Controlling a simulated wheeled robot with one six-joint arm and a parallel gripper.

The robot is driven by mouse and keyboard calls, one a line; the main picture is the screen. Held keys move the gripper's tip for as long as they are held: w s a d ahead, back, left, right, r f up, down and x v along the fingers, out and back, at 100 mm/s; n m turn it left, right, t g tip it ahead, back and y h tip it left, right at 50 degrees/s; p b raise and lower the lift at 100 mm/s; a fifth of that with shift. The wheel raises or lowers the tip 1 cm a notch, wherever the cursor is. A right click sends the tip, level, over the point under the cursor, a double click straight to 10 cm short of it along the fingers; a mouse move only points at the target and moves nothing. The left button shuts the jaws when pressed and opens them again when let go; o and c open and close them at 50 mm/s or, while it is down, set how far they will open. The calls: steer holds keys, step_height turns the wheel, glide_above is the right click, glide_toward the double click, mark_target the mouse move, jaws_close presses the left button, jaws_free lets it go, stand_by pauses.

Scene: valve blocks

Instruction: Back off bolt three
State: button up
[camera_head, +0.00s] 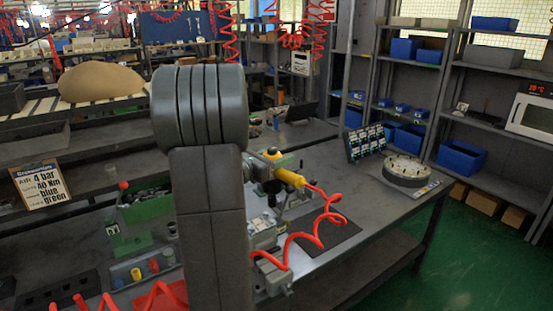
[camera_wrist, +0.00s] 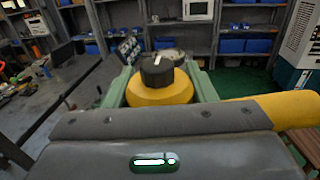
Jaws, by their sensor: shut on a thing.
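My gripper (camera_head: 268,172) is shut on a yellow and black power tool (camera_head: 291,178) with a red coiled hose. In the wrist view the tool's black cap and yellow collar (camera_wrist: 160,92) sit between my green fingers, and its yellow handle sticks out to the right. In the head view the tool is above the bench, over or beside a grey metal block (camera_head: 263,236). My arm hides part of that block. I cannot make out bolt three or tell whether the tool's tip touches anything.
The red hose (camera_head: 330,218) loops over a dark mat on the bench (camera_head: 385,215). A round pale fixture (camera_head: 407,170) and a rack of small parts (camera_head: 367,143) stand at the bench's far right. A green vise-like stand (camera_head: 128,228) and a sign (camera_head: 40,185) are left.

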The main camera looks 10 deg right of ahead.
steer(key=shift+f+b, duration=2.2)
steer(key=shift+f, duration=0.1)
steer(key=shift+b, duration=0.45)
steer(key=shift+f+b, duration=0.95)
steer(key=shift+r, duration=0.1)
stand_by(0.5)
